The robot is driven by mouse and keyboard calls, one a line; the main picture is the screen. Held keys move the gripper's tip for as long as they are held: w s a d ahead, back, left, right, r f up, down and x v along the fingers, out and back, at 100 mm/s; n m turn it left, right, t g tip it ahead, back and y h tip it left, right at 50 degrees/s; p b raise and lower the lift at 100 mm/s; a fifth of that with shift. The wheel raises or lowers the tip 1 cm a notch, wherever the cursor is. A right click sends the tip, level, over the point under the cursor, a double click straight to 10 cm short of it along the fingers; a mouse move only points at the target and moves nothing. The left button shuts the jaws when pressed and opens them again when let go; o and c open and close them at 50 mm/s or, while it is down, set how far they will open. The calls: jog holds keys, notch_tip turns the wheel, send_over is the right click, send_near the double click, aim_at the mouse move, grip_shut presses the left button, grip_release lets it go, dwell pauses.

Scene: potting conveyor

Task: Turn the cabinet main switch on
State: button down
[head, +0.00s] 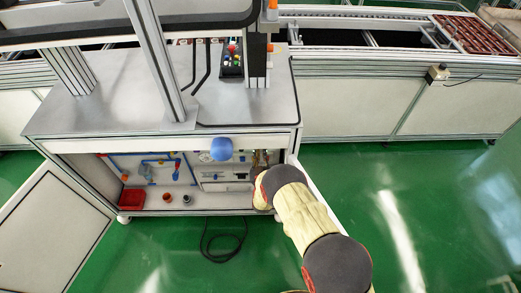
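The cabinet (160,142) stands under the grey worktop, with its front open. Inside at the right is a pale panel (212,178) with dark parts on it. I cannot make out which part is the main switch, or its position. My arm reaches in from the lower right. My gripper (261,160) is at the cabinet's right side, right of the panel. It is small and partly hidden by my arm, so I cannot see whether its fingers are open or whether they touch anything.
Open doors flank the cabinet at left (52,230) and right (321,200). A blue round thing (221,149) shows at the front top edge. Inside are blue pipes (150,160) and a red bin (131,199). A black cable (222,240) lies on the green floor.

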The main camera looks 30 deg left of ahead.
jog(key=shift+m, duration=1.6)
jog(key=shift+f, duration=0.1)
jog(key=c, duration=1.8)
grip_release()
jog(key=shift+c, duration=0.2)
jog(key=shift+s, duration=0.1)
jog(key=v, duration=1.1)
jog(key=shift+s+d, duration=0.2)
jog(key=shift+s, duration=0.15)
